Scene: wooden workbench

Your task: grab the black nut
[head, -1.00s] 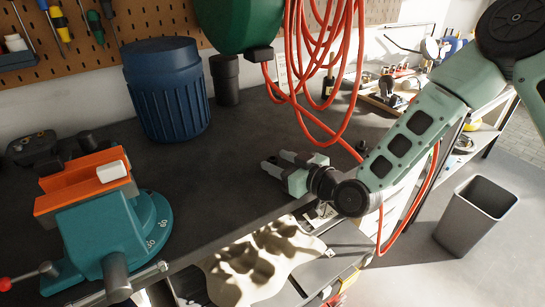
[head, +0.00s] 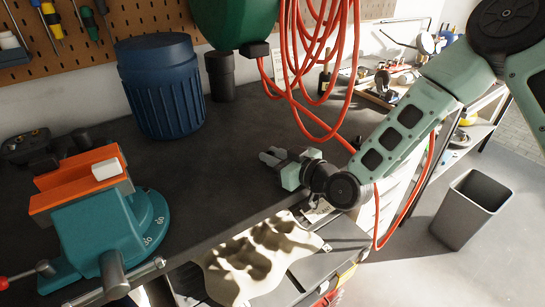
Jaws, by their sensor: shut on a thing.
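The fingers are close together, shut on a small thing. That thing shows only as a dark spot between the fingertips, and its shape cannot be made out. I see no separate black nut elsewhere on the dark bench.
A teal and orange vise (head: 95,225) stands at the left front. A blue ribbed bin (head: 165,90) and a black cup (head: 221,77) stand behind. Orange hose loops (head: 322,60) hang near my arm. A moulded tray (head: 262,262) lies below the bench edge.

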